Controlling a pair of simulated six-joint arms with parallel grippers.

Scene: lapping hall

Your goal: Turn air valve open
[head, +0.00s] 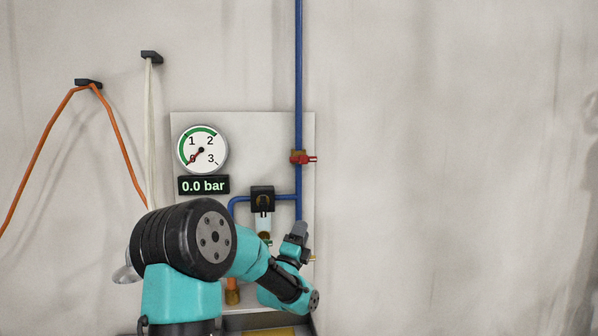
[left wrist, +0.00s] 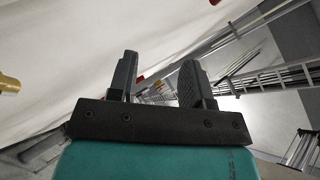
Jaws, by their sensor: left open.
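The air valve (head: 303,159) has a red handle on the vertical blue pipe (head: 298,70). Its handle points sideways to the right, across the pipe. The round gauge (head: 203,150) has its needle at zero, and the display (head: 204,185) below reads 0.0 bar. My left gripper (head: 299,229) is below the valve, apart from it, fingers pointing up. In the left wrist view the two fingers (left wrist: 157,62) stand apart with nothing between them. Small red parts show near the fingers there; I cannot tell which is the valve handle. My right gripper is not in view.
A pale panel (head: 250,130) carries the gauge and a black regulator (head: 262,199). My left arm covers the panel's lower part. An orange hose (head: 45,140) and a pale cord (head: 150,120) hang at left. The wall to the right is bare.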

